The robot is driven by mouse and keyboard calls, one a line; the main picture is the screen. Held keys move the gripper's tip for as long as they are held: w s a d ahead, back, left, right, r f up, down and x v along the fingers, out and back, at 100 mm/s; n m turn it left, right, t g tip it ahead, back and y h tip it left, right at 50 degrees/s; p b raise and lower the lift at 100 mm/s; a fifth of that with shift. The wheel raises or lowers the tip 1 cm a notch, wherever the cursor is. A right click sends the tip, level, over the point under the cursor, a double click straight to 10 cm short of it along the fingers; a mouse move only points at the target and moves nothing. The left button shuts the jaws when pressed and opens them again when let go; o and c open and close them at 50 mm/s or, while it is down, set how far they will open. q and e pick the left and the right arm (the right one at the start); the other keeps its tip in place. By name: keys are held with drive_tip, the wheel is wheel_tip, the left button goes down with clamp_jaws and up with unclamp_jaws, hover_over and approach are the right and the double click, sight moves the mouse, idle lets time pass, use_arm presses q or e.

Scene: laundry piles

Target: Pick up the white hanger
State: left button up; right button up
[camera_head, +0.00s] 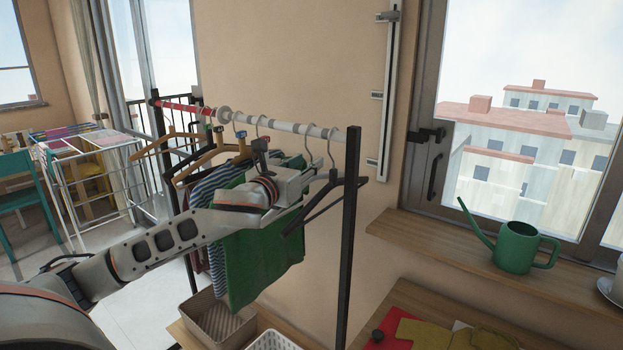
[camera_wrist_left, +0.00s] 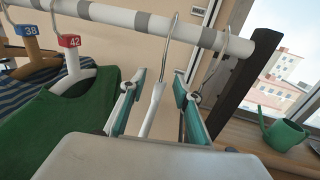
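A bare white hanger (camera_wrist_left: 153,104) hangs from the rail by its metal hook in the left wrist view. My left gripper (camera_wrist_left: 158,98) is open, with one teal finger on each side of the hanger's neck; gaps show on both sides. In the head view my left gripper (camera_head: 318,178) is up at the rail, just behind the black hanger (camera_head: 321,201), and hides most of the white hanger. Another white hanger (camera_wrist_left: 78,80) with a red 42 tag holds a green shirt (camera_wrist_left: 75,122) to the left. My right gripper is not in view.
The white rail (camera_head: 275,124) carries several other hangers and clothes, close to the left arm. A black rack post (camera_head: 348,235) stands just right. Baskets (camera_head: 214,318) sit below. A green watering can (camera_head: 517,248) stands on the windowsill at right.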

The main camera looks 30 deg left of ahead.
use_arm(q)
drive_tip(key=shift+w, duration=1.55)
drive_tip(key=shift+c, duration=0.4)
clamp_jaws()
drive_tip(key=shift+a+r, duration=0.1)
drive_tip(key=shift+r, duration=0.05)
